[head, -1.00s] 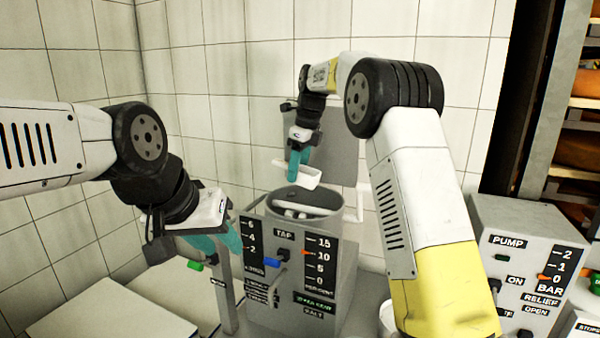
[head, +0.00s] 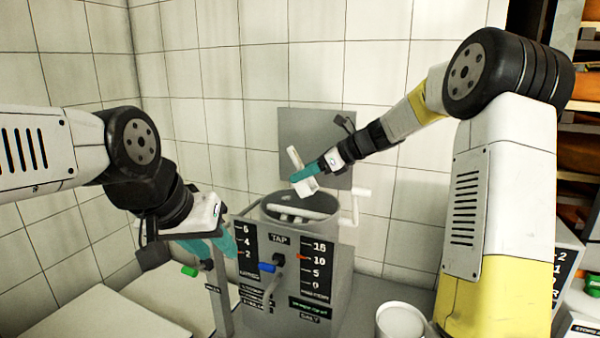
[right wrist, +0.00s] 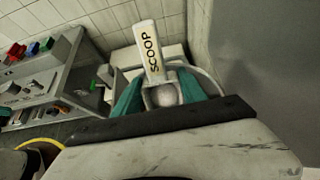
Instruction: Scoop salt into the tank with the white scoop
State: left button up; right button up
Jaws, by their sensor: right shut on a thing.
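The white scoop is in my right gripper (head: 308,174), whose teal fingers are shut on it. The scoop (head: 306,187) is steeply tilted just above the open round top of the grey tank (head: 272,211). In the right wrist view, the scoop's handle (right wrist: 150,55) reads SCOOP, and a pale rounded shape shows between the fingers; I cannot tell whether it is salt. The tank's front has TAP and SALT labels and scales. My left gripper (head: 222,246) is at the tank's upper left side, apart from the scoop; its opening is unclear.
A white tub (head: 400,322) stands right of the tank; its contents are unclear. A labelled control box (head: 570,262) is partly hidden behind my right arm. Pale flat surfaces (head: 80,325) lie at lower left. Shelves with cheese wheels (head: 582,150) stand at far right. A tiled wall closes the back.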

aim_at(296, 165)
jog(key=y, duration=0.1)
jog(key=d+y, duration=0.1)
jog(key=shift+s+f+t+y, duration=0.2)
jog(key=shift+f+t+y, duration=0.1)
jog(key=shift+t, duration=0.1)
jog(key=shift+a+r, duration=0.2)
jog(key=shift+a, duration=0.1)
jog(key=g+h, duration=0.1)
jog(key=h, duration=0.1)
jog(key=a+g+h, duration=0.1)
jog(key=h, duration=0.1)
jog(key=w+a+h, duration=0.1)
jog(key=h, duration=0.1)
jog(key=shift+a+r+g+h, duration=0.25)
jog(key=shift+g+h, duration=0.05)
jog(key=shift+g, duration=0.1)
jog(key=shift+w+a+f+g+h, duration=0.1)
jog(key=shift+a+g+h, duration=0.1)
jog(key=shift+h, duration=0.4)
jog(key=shift+w+a+f+g+h, duration=0.1)
jog(key=shift+a+g+h, duration=0.1)
jog(key=shift+h, duration=0.4)
jog(key=shift+w+a+f+g+h, duration=0.1)
jog(key=shift+g+h, duration=0.15)
jog(key=shift+h, duration=0.3)
jog(key=shift+f+g+h, duration=0.1)
jog(key=shift+g+h, duration=0.15)
jog(key=shift+h, duration=0.3)
